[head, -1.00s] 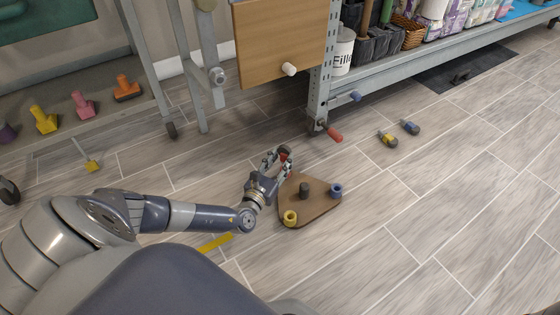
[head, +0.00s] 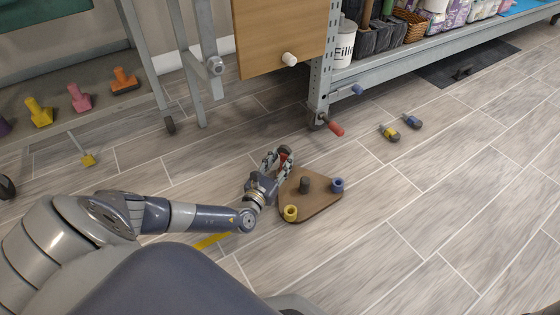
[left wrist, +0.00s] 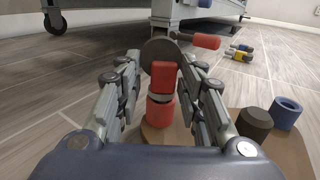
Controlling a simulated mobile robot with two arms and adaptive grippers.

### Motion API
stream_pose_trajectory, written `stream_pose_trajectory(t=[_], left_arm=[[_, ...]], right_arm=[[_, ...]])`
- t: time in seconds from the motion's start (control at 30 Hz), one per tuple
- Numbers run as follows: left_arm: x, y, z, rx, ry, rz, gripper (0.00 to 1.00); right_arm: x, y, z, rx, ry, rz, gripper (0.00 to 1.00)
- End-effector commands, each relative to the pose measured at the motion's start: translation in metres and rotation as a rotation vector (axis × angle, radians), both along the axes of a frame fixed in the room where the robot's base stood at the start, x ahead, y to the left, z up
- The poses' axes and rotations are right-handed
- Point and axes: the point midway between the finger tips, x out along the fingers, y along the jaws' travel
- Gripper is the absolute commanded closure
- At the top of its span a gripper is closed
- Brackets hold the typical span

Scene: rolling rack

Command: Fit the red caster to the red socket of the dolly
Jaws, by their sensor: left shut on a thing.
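My left gripper (head: 279,160) is shut on the red caster (head: 285,152), which has a dark wheel. In the left wrist view the caster (left wrist: 163,76) is upright between the fingers, wheel on top. Its grey stem end is just above or at the mouth of the red socket (left wrist: 159,112); I cannot tell how far it is in. The dolly (head: 318,202) is a brown triangular board on the floor, with a yellow socket (head: 290,213), a blue socket (head: 338,185) and a dark post (head: 305,185). In the head view the gripper hides the red socket. My right gripper is out of view.
A yellow caster (head: 389,133) and a blue caster (head: 412,121) lie on the floor to the right. The metal rack's leg (head: 318,95) stands behind the dolly, with a red handle (head: 336,128) near its foot. The floor right of the dolly is clear.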

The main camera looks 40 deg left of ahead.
Motion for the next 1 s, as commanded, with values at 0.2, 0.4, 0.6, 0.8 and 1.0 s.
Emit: stream_pose_trajectory(t=[0.2, 0.4, 0.6, 0.8, 1.0], left_arm=[[0.0002, 0.0000, -0.0073, 0.000, -0.001, 0.000, 0.90], [0.0001, 0.0000, -0.0077, 0.000, 0.000, 0.000, 0.90], [-0.0001, -0.0001, -0.0082, 0.000, 0.001, 0.000, 0.46], [-0.0001, -0.0001, -0.0080, -0.001, 0.000, 0.000, 0.41], [-0.0026, -0.0006, -0.0085, -0.001, 0.002, 0.000, 0.41]], right_arm=[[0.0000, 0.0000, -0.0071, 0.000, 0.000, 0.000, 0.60], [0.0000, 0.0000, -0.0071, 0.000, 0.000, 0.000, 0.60], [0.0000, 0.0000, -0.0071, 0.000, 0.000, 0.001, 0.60], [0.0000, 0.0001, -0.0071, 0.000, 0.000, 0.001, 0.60], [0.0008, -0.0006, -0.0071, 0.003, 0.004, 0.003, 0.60]])
